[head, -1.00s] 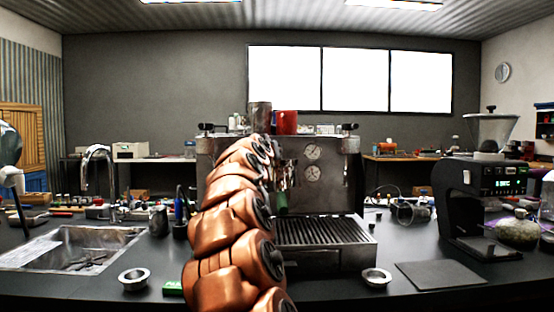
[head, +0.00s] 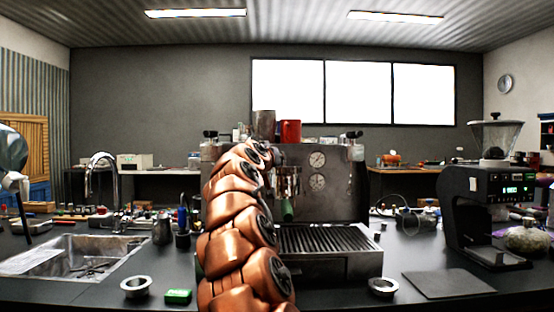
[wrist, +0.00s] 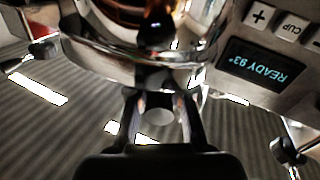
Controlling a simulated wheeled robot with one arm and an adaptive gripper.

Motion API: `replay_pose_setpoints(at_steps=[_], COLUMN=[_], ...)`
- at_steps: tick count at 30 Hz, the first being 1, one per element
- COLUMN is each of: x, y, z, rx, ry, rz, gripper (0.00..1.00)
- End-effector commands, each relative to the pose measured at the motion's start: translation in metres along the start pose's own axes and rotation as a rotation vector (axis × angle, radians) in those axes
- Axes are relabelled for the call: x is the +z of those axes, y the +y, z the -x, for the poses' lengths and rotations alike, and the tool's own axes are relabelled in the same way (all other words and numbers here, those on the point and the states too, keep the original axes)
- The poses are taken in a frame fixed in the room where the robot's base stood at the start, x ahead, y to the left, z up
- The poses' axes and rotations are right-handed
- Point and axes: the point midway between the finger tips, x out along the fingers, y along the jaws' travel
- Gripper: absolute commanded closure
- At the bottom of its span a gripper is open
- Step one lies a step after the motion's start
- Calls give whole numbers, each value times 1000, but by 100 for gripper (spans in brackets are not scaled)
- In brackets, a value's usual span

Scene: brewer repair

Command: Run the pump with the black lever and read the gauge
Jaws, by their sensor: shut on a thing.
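The espresso machine (head: 345,205) stands on the dark counter. Two round gauges, an upper (head: 317,159) and a lower (head: 317,182), show on its front; their needles are too small to read. In the wrist view my gripper (wrist: 160,92) is at the chromed group head (wrist: 110,45), its fingers closed in under a small black part (wrist: 155,28), which looks like the black lever; the contact itself is partly hidden. My arm hides the gripper in the head view. An upside-down display (wrist: 262,70) reads READY 93°.
A green handle (head: 287,210) hangs below the group head, right of my arm. A red cup (head: 290,131) and a metal pitcher (head: 263,124) stand on top of the machine. The grinder (head: 485,200) is at right, the sink (head: 75,258) at left. A green box (head: 178,296) lies in front.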

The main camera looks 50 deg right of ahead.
Motion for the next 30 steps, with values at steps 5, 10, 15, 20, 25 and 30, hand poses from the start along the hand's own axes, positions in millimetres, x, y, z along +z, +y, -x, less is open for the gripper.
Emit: replay_pose_setpoints(at_steps=[5,10,15,20,25,30], x=[-2,-1,-1,-1,-1,-2], y=[0,0,0,0,0,0], z=[0,0,0,1,6,20], rx=[-1,-1,-1,0,1,0], ry=[3,2,2,1,1,3], rz=[0,0,0,0,1,1], gripper=[76,58,55,55,55,55])
